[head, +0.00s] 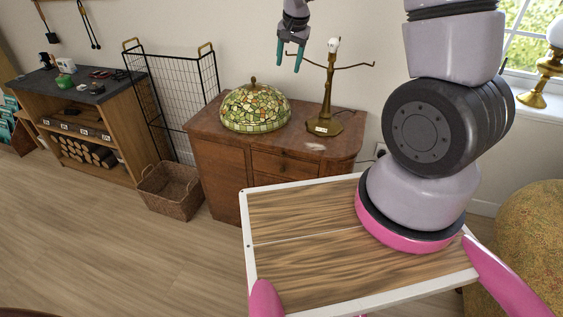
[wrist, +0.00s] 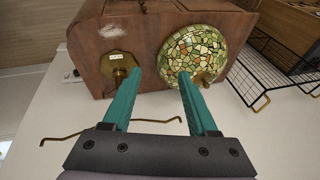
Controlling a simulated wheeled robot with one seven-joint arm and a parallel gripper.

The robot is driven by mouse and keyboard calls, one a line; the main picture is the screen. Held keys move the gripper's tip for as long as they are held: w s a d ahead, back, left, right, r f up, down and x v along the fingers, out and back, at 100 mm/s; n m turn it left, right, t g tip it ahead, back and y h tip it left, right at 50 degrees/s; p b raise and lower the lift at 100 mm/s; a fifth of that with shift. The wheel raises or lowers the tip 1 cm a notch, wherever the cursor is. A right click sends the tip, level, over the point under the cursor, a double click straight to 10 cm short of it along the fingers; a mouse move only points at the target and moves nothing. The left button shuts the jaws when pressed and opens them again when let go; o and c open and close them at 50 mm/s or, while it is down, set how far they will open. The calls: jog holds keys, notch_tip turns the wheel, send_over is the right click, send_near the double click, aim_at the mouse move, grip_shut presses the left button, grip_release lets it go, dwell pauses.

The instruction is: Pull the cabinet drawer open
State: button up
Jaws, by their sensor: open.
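The brown wooden cabinet (head: 225,165) stands against the wall in the head view, and its top shows upside down in the wrist view (wrist: 95,45). A drawer front (head: 285,166) is on its right-hand front part and looks flush with the cabinet; the lower front is partly hidden. My gripper (head: 288,69) is raised above and behind the cabinet top, near the wall, with its teal fingers pointing down. In the wrist view, the spread fingers (wrist: 160,76) point toward the cabinet top.
A stained-glass lampshade (head: 255,108) and a brass lamp stand (head: 326,100) with wide arms stand on the cabinet, close to my gripper. A wicker basket (head: 170,190) and black wire rack (head: 175,95) are to the left. Open floor (head: 90,240) lies front left.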

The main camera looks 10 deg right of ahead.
jog(key=w+a+f+h, duration=0.1)
jog(key=w+a+f, duration=0.1)
jog(key=f, duration=0.7)
jog(key=w+a+f+h, duration=0.1)
jog(key=f, duration=0.8)
jog(key=n, duration=0.1)
send_near(282, 170)
jog(key=shift+h, duration=0.4)
jog(key=x, duration=0.8)
jog(key=shift+w+a+f, duration=0.25)
jog(key=shift+a+f, duration=0.05)
jog(key=shift+f, duration=0.05)
grip_shut()
